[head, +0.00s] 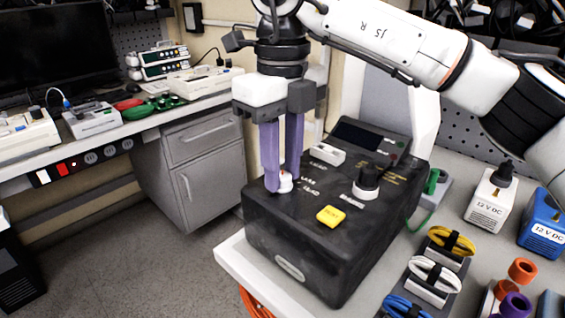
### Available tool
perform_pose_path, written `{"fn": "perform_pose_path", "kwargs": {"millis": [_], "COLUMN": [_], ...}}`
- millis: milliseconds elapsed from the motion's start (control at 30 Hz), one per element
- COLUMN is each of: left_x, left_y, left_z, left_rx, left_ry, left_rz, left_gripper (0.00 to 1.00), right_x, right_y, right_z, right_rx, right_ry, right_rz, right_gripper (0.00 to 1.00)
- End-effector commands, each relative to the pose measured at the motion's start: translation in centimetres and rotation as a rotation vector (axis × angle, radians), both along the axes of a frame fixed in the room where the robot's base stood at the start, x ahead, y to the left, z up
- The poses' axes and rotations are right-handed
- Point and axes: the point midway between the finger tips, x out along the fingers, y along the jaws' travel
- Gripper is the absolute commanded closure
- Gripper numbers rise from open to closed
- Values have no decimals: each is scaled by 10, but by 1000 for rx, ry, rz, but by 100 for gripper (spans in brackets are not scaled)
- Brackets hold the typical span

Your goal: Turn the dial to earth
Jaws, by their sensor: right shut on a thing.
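A black tester box (290,243) stands on the light bench at the centre. My right gripper (284,185) comes down from above with two purple fingers. The fingers are shut on a small white dial (286,182) on the left part of the box top. The fingers partly cover the dial, and its pointing direction cannot be made out. Lettering beside it is partly legible, with "LEAD" readable; I cannot read "earth". A second dial, black on a white base (367,182), sits further right on the box. My left gripper is not in view.
A yellow button (331,216) and a white rocker-like part (327,153) are on the box top. Coiled cables (433,276), a white 12 V DC block (490,200) and a blue one (543,225) stand to the right. A bench with instruments is at left.

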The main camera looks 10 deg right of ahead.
Motion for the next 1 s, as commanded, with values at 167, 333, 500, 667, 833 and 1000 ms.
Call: {"fn": "perform_pose_path", "kwargs": {"millis": [167,333,500,667,833,1000], "left_x": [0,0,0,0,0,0], "left_y": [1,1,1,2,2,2], "left_z": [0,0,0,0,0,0], "left_rx": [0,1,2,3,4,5], "left_ry": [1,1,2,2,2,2], "left_rz": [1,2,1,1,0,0], "left_gripper": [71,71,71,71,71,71], "right_x": [0,0,0,0,0,0], "right_y": [0,0,0,0,0,0], "right_z": [0,0,0,0,1,1], "right_rx": [0,0,0,0,0,1], "right_ry": [0,-1,-1,-1,-1,-2], "right_rz": [-138,-242,-313,-349,-361,-361], "right_gripper": [97,97,97,97,97,97]}}
